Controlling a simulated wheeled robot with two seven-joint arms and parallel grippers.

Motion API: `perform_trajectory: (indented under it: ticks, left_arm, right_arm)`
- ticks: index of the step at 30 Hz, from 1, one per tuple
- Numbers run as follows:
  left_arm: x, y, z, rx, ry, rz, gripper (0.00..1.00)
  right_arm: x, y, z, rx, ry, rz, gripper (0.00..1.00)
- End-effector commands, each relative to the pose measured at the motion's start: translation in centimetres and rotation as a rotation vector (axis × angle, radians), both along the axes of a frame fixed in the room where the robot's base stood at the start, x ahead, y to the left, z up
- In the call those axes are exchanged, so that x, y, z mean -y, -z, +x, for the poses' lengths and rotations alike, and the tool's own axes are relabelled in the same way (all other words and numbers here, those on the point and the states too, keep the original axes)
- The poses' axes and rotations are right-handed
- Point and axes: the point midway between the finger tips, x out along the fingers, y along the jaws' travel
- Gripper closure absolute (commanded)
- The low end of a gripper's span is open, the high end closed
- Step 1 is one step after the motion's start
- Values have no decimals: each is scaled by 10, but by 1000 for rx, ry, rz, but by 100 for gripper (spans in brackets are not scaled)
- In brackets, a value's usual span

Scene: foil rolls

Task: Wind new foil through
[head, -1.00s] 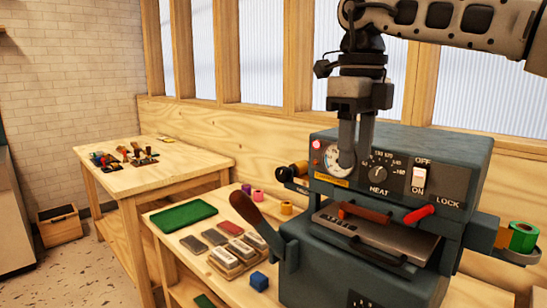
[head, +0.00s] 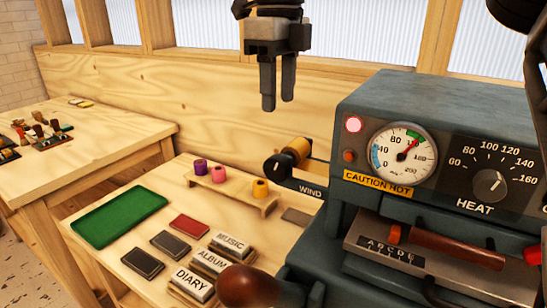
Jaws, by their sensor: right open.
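The grey-blue foil machine (head: 450,110) stands at the right. On its left side a gold-brown foil roll (head: 296,150) sits by a black wheel marked WIND (head: 278,168). My left gripper is not in view.
A dark-knobbed lever (head: 262,287) sticks out in front. A green tray (head: 120,216) and stamp blocks (head: 193,282) lie on the bench. A second table (head: 90,150) stands left.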

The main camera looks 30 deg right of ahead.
Motion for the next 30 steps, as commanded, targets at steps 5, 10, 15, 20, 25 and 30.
perform_trajectory:
  ticks: [5,10,15,20,25,30]
  left_arm:
    - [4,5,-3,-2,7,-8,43]
    - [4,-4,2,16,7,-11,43]
    - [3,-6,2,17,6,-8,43]
    - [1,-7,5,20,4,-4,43]
    - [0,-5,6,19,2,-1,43]
    - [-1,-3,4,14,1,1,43]
  right_arm:
    - [0,43,-1,-4,0,-3,56]
    - [0,78,-1,-5,0,-2,56]
    - [0,105,0,-5,1,-1,56]
    - [0,120,0,-2,0,-1,56]
    - [0,125,0,-1,0,-1,56]
    - [0,125,1,-1,0,-1,56]
